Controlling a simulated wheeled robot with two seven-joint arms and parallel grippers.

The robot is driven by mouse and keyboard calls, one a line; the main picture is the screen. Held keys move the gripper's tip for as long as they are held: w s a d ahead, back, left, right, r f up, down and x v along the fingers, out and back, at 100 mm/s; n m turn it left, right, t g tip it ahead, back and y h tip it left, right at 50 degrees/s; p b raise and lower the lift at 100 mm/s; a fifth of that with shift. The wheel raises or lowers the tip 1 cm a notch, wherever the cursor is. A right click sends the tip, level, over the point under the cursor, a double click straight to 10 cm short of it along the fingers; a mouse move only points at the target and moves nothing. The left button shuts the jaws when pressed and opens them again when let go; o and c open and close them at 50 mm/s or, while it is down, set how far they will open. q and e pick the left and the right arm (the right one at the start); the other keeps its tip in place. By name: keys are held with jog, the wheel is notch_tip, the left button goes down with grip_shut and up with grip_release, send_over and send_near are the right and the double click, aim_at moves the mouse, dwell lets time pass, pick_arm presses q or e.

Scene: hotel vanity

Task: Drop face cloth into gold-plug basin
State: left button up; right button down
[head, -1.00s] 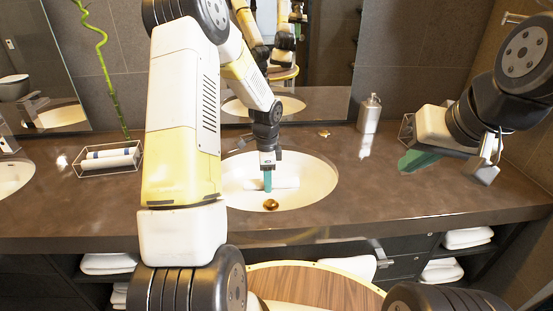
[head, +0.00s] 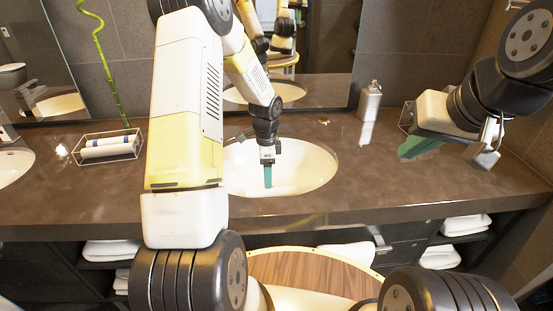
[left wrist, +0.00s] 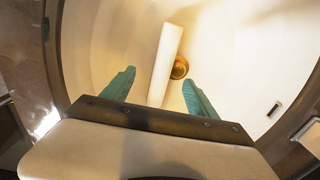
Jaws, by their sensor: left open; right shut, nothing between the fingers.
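The face cloth is a white rolled cloth (left wrist: 165,62) in the left wrist view, inside the cream basin (left wrist: 235,60). It lies beside the gold plug (left wrist: 180,68) and partly overlaps it. My left gripper (left wrist: 158,88) is open above the cloth, a green finger on either side. In the head view the left gripper (head: 267,176) points down into the basin (head: 318,168). The cloth is hard to make out against the basin there, and the plug does not show. My right gripper (head: 418,146) is shut and empty above the counter at the right.
A wire tray (head: 107,157) with rolled white cloths stands left on the brown counter (head: 380,185). A metal dispenser (head: 370,102) stands behind the basin's right side. Another basin (head: 12,168) is at the far left. The counter right of the basin is mostly clear.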

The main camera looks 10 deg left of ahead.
pick_arm(q)
jog(key=shift+r, duration=0.15)
notch_tip(320, 180, up, 8)
jog(key=shift+f, duration=0.2)
dwell(0.9)
jog(key=s+d+r+n+t+h, duration=0.2)
jog(key=s+r+n+t, duration=0.4)
jog(key=s+r+n, duration=0.8)
jog(key=s+d+r, duration=0.1)
jog(key=s+r, duration=0.8)
jog(key=s, duration=0.1)
jog(key=shift+d+r, duration=0.15)
jog(key=shift+d, duration=0.05)
dwell(0.4)
